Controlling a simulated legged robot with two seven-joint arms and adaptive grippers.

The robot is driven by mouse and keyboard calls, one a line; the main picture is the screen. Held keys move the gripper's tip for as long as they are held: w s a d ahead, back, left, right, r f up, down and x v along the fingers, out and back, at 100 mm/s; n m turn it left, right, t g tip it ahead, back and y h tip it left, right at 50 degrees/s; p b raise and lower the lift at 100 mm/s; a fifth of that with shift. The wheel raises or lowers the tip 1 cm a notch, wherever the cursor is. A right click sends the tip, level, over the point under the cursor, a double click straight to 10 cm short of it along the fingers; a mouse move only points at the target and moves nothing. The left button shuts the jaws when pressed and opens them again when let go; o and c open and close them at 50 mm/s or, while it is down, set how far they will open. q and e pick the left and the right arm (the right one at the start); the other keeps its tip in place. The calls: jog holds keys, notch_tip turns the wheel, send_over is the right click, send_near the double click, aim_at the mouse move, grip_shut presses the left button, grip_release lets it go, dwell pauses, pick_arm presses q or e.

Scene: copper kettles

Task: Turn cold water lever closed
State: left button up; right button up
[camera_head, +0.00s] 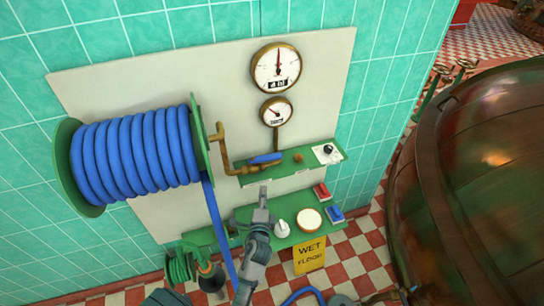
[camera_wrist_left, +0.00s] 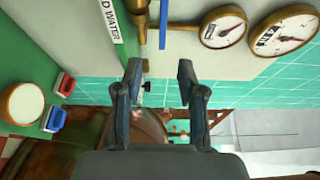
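The cold water lever is a blue handle (camera_head: 265,158) on a brass pipe (camera_head: 232,168) above the upper green shelf. It lies roughly along the pipe. It also shows as a blue bar (camera_wrist_left: 163,24) at the top of the left wrist view, beside the brass pipe (camera_wrist_left: 142,22). My left gripper (camera_head: 264,192) is below the lever in the head view, apart from it. In the left wrist view my left gripper (camera_wrist_left: 158,76) has its two fingers spread with nothing between them. My right gripper does not show.
A blue hose reel (camera_head: 135,150) stands left of the pipe. Two gauges (camera_head: 276,68) are above the lever. The lower green shelf (camera_head: 258,240) holds a white knob, a round dial and red and blue switches. A large copper kettle (camera_head: 480,180) fills the right.

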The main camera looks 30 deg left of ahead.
pick_arm(q)
jog(key=v, duration=0.7)
jog(key=shift+s, duration=0.2)
jog(key=shift+d, duration=0.1)
